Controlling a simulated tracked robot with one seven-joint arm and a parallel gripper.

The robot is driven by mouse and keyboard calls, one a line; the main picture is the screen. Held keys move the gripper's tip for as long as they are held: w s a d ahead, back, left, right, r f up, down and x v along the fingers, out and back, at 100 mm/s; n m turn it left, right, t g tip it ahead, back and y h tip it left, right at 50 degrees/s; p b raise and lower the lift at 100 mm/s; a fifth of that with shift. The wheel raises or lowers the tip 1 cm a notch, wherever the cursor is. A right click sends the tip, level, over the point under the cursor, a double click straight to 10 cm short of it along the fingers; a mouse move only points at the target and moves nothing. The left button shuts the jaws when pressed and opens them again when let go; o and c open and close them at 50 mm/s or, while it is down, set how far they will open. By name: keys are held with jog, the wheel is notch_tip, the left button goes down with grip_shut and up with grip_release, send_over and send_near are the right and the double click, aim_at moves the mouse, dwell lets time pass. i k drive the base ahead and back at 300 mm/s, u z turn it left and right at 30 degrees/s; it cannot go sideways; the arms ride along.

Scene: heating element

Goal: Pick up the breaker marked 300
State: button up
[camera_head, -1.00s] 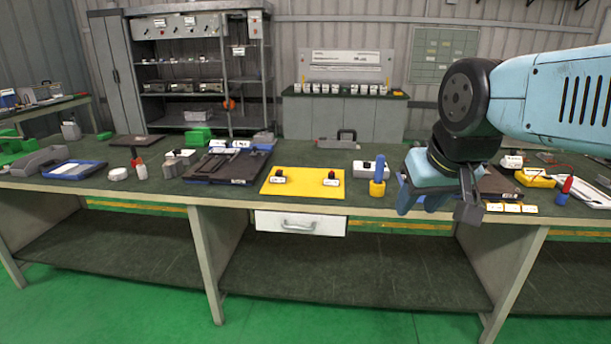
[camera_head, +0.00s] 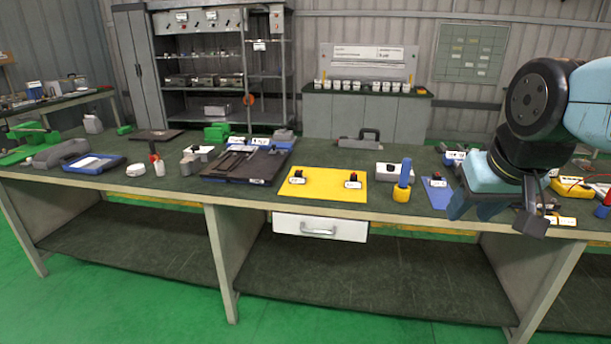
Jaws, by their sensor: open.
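The marking 300 cannot be read on anything in view. Another such piece (camera_head: 438,179) stands on a blue mat (camera_head: 437,198) further right. My gripper (camera_head: 497,212) is open at the right, over the front part of the bench, right of the blue mat. Nothing shows between its fingers. My gripper and arm hide part of the bench behind them.
The long bench (camera_head: 250,197) also carries the yellow mat (camera_head: 325,190), a blue cylinder on a yellow base (camera_head: 403,180), a black tray (camera_head: 240,166) and a yellow meter (camera_head: 572,187). A row of white labelled items (camera_head: 365,86) stands on a rear counter. Open green floor lies in front.

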aim_at(298, 178)
jog(key=i, duration=0.9)
jog(key=u, duration=0.05)
